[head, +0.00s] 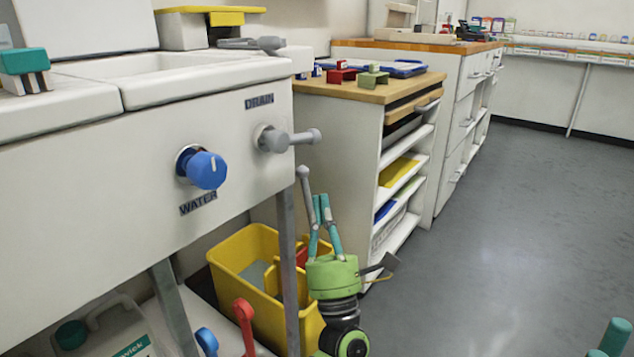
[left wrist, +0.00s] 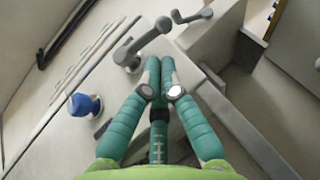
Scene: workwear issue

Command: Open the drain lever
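The drain lever (head: 300,137) is a grey handle on a round hub, on the white sink front below the word DRAIN. It points to the right, roughly level, in the head view. A grey lever on the panel in the left wrist view (left wrist: 146,40) looks like the same one. My left gripper (head: 321,198) has teal fingers on a green palm and points up, below and right of the lever. Its fingertips (left wrist: 160,62) are together with nothing seen between them, near the lever but apparently apart from it. Only teal finger parts of my right gripper (head: 612,338) show at the bottom right corner.
A blue WATER knob (head: 206,170) is left of the lever. A grey knobbed rod (head: 304,178) stands beside my left fingers. A yellow bucket (head: 240,252) is under the sink, behind a sink leg (head: 287,265). A shelf cabinet (head: 345,130) stands behind; the floor at right is clear.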

